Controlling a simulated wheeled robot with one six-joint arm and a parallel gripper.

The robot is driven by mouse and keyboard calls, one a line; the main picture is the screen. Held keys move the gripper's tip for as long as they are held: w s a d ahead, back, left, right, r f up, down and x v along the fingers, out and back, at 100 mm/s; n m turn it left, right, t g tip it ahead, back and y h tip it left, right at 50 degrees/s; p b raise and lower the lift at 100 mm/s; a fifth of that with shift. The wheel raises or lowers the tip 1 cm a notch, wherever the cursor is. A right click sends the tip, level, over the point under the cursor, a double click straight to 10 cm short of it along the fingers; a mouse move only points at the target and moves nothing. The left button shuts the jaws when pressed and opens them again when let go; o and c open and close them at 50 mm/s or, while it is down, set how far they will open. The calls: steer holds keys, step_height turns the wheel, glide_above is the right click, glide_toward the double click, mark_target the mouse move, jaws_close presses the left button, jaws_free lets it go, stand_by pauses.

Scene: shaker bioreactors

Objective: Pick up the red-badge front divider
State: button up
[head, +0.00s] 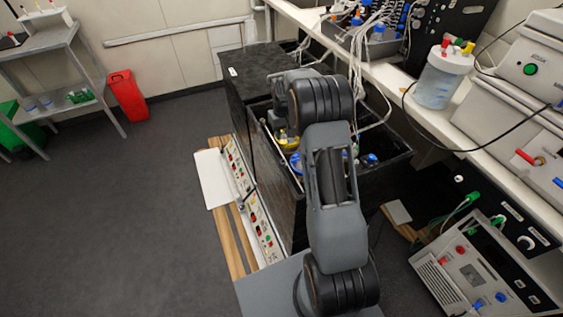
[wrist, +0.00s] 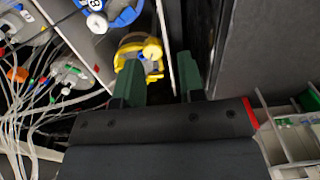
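In the wrist view my gripper (wrist: 162,68) shows two green fingers standing apart, with a gap between them. A thin, pale upright panel edge (wrist: 165,42), which looks like a divider, runs down toward this gap, beside a yellow-collared vessel (wrist: 139,46). I see no red badge on it, so I cannot tell whether it is the red-badge front divider. No contact between fingers and panel is visible. In the head view my arm hides the gripper, which is over the open black shaker box (head: 386,170).
A blue-collared vessel (wrist: 122,14) and several tubed vessels crowd the left of the wrist view. A dark wall (wrist: 265,45) stands close on the right. In the head view a bench (head: 400,80) with equipment runs along the right. The floor (head: 120,220) on the left is clear.

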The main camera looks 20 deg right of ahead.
step_height(320, 180, down, 7)
steer(key=shift+f, duration=0.2)
steer(key=shift+s+f+p, duration=0.1)
steer(key=shift+f+p, duration=0.7)
steer(key=shift+f, duration=1.95)
jaws_close()
